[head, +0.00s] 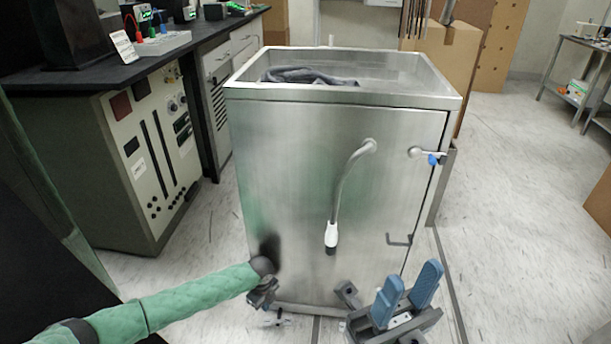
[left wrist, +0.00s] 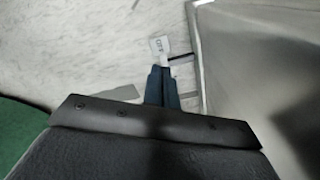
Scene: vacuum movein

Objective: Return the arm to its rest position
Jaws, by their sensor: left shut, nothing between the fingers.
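My left arm, in a green padded sleeve (head: 185,302), comes in from the lower left of the head view. It ends low in front of the steel cabinet (head: 290,190). My left gripper (head: 263,292) is small and dark there, and its fingers are hard to make out. In the left wrist view its dark blue fingers (left wrist: 162,75) are together with nothing between them, over the pale floor beside the steel cabinet (left wrist: 265,60). My right gripper (head: 412,275), at the lower right of the head view, has two blue fingers apart and nothing between them.
Dark cloth (head: 305,76) lies in the cabinet's open top basin. A curved pipe with a white tip (head: 331,234) hangs on its front. A dark bench (head: 140,63) and control panel (head: 155,150) stand left. A cardboard box (head: 440,60) stands behind. Floor at right (head: 530,200) is clear.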

